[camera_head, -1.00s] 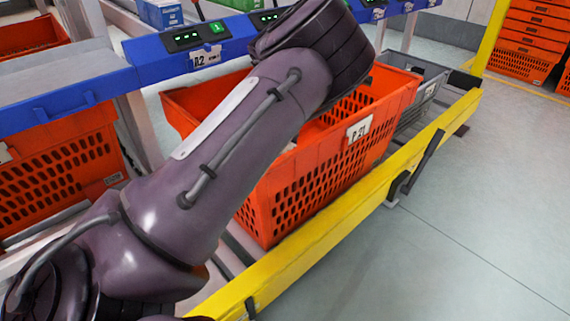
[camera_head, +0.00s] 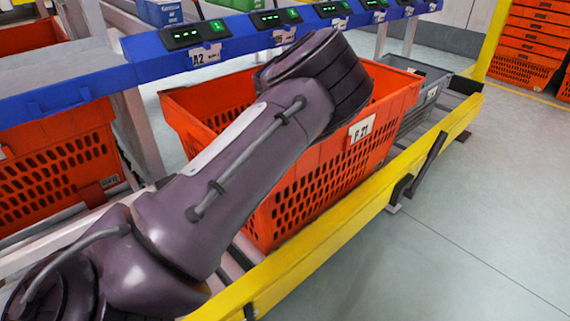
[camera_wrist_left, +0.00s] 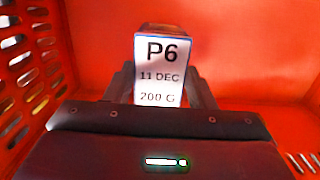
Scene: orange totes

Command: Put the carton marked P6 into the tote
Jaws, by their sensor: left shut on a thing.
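The carton marked P6 (camera_wrist_left: 162,50) is a small white-faced box with black print, seen in the left wrist view. My left gripper (camera_wrist_left: 162,88) is shut on it, with one dark finger on each side. The orange tote (camera_head: 335,185) stands in the middle of the head view, with perforated walls and a label on its front. In the left wrist view the tote's orange walls (camera_wrist_left: 250,45) surround the carton, so it is inside the tote; whether it touches the floor I cannot tell. In the head view my left arm hides the gripper and carton. My right gripper is not in view.
A blue rail (camera_head: 190,50) with lit displays runs behind the tote. A yellow rail (camera_head: 345,235) runs along its front. A grey tote (camera_head: 408,78) stands beyond it, and another orange tote (camera_head: 60,150) is at left. Open floor lies to the right.

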